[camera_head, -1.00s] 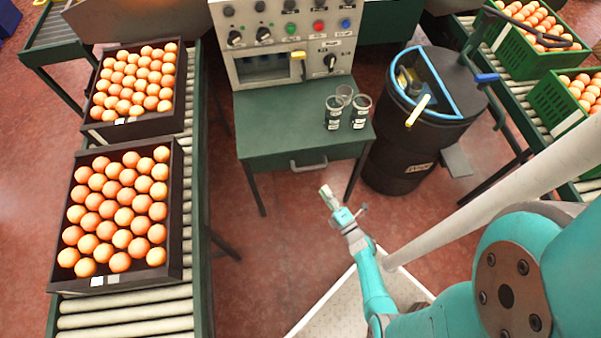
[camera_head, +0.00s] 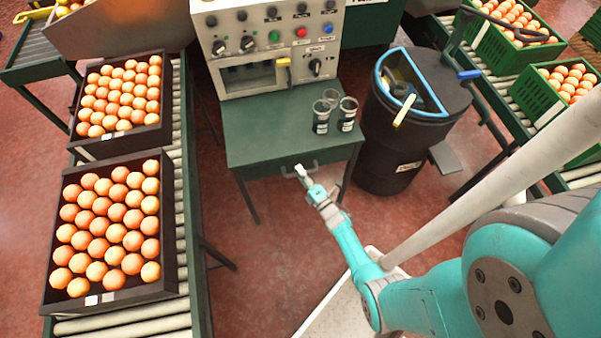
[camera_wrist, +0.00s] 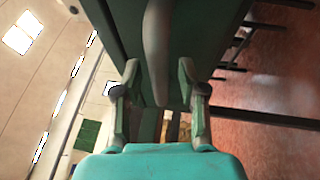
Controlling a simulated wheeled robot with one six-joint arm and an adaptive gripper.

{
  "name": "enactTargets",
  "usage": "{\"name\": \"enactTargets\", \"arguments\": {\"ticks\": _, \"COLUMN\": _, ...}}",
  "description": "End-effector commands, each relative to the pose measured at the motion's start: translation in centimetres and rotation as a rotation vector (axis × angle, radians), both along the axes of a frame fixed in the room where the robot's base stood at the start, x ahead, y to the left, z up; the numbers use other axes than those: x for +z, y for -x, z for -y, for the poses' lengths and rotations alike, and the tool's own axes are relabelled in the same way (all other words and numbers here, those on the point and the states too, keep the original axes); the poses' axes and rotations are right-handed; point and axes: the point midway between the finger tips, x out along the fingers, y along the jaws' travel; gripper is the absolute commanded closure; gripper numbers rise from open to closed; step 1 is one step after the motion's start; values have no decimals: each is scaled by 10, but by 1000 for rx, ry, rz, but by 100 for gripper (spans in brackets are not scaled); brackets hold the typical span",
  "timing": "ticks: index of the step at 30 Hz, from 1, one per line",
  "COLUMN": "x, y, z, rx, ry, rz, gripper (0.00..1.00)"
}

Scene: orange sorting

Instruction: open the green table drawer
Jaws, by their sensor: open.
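The green table (camera_head: 243,125) stands in the middle of the head view, with its drawer front (camera_head: 262,166) facing me. The drawer appears shut. Its grey handle (camera_head: 288,171) is on the front; in the wrist view the handle (camera_wrist: 157,45) runs lengthwise between the two fingers. My gripper (camera_head: 302,173) is at the handle's right part in the head view, partly covering it. In the wrist view my gripper (camera_wrist: 160,90) is open, with one finger on each side of the handle. I cannot tell whether either finger touches it.
Several glass jars (camera_head: 321,117) stand on the table's right side, below a control panel (camera_head: 270,40). A black bin (camera_head: 410,120) stands close to the table's right. A roller conveyor with orange crates (camera_head: 163,225) is at left. Red floor (camera_head: 275,260) in front is clear.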

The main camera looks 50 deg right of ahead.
Motion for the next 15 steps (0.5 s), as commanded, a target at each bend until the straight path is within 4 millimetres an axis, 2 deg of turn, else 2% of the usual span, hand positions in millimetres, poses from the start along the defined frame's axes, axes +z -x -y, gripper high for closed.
{"name": "enactTargets", "arguments": {"ticks": 8, "x": 0, "y": -2, "z": 0, "rx": 0, "ry": -1, "rz": -1, "gripper": 59}}
{"name": "enactTargets", "arguments": {"ticks": 9, "x": 0, "y": -2, "z": 0, "rx": 0, "ry": -1, "rz": -1, "gripper": 61}}
{"name": "enactTargets", "arguments": {"ticks": 13, "x": 0, "y": -1, "z": 0, "rx": 0, "ry": -1, "rz": -1, "gripper": 94}}
{"name": "enactTargets", "arguments": {"ticks": 14, "x": 0, "y": -1, "z": 0, "rx": 0, "ry": -1, "rz": -1, "gripper": 100}}
{"name": "enactTargets", "arguments": {"ticks": 15, "x": 0, "y": -1, "z": 0, "rx": 0, "ry": -1, "rz": -1, "gripper": 100}}
